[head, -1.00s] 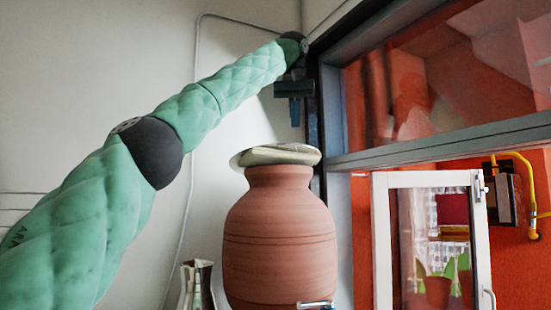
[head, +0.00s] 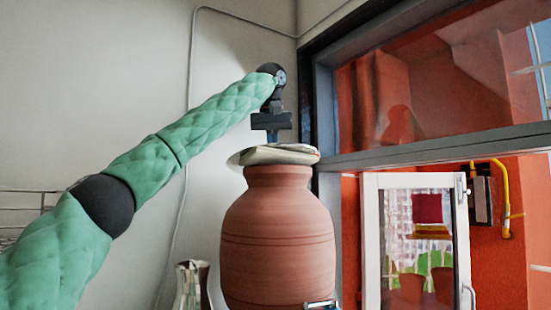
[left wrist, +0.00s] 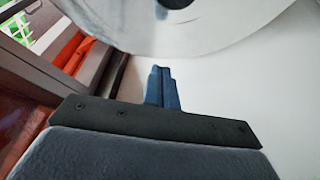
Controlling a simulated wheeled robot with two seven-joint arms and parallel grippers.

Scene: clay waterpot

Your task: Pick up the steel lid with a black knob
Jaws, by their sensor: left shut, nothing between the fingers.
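The steel lid (head: 245,156) lies on the mouth of a clay waterpot (head: 278,235). In the left wrist view the lid (left wrist: 130,32) fills the top as a shiny disc, with a dark piece of its knob at the frame's top edge. The knob cannot be made out in the head view. My left gripper (head: 272,138) points down just above the lid in the head view. Its fingers (left wrist: 162,88) are shut and empty, close to the lid's rim in the wrist view. My right gripper is in neither view.
A shiny metal vessel (head: 192,283) stands left of the pot. A dark window frame (head: 322,110) rises close on the right, with a white-framed window (head: 372,240) beyond it. Bare wall (head: 120,80) lies behind my arm.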

